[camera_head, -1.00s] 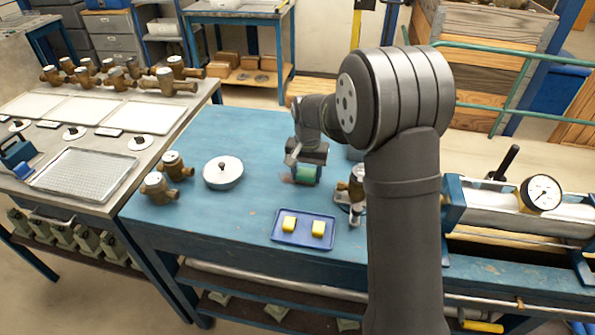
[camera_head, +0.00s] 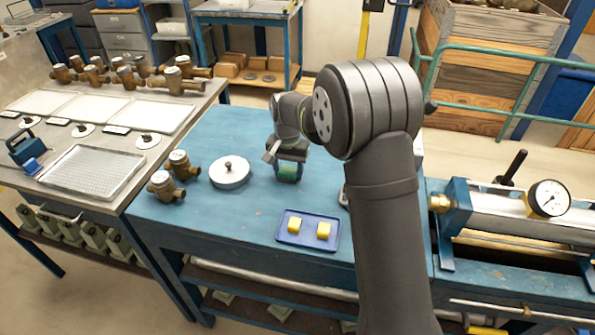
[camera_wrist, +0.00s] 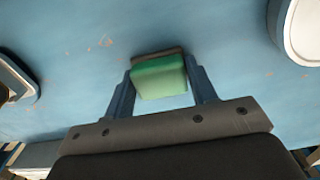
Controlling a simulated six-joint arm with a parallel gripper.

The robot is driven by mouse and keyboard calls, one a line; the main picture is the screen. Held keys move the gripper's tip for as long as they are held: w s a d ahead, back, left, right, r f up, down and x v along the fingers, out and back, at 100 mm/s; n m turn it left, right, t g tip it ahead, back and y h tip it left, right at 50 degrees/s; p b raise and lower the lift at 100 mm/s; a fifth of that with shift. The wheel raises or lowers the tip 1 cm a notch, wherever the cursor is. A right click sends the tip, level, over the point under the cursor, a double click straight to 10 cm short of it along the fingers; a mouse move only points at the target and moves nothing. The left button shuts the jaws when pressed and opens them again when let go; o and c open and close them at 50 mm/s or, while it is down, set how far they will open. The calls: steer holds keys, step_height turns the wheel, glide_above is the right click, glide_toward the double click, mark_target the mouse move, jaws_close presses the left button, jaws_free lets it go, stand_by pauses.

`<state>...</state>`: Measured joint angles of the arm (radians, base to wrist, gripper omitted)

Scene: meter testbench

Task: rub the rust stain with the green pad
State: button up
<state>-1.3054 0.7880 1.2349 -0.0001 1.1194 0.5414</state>
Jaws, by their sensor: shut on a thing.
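The green pad (camera_head: 288,172) is held in my gripper (camera_head: 287,166), low over the blue bench top, right of the round grey lid. In the wrist view the pad (camera_wrist: 160,78) sits between the two blue fingers of my gripper (camera_wrist: 160,72), which are shut on its sides. A brown strip shows along its far edge; I cannot tell whether it is part of the pad. I cannot make out the rust stain now; the pad or gripper may cover it. Whether the pad touches the bench is unclear.
A round grey lid (camera_head: 230,172) and two brass meters (camera_head: 160,186) stand to the left on the blue bench (camera_head: 225,220). A blue tray (camera_head: 308,242) with two yellow blocks lies in front. A gauge (camera_head: 548,198) stands at right. My arm hides part of the bench.

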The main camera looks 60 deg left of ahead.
steer(key=shift+s+a, duration=0.6)
steer(key=shift+s+a+r, duration=0.1)
steer(key=shift+a+r, duration=0.05)
steer(key=shift+r, duration=3.95)
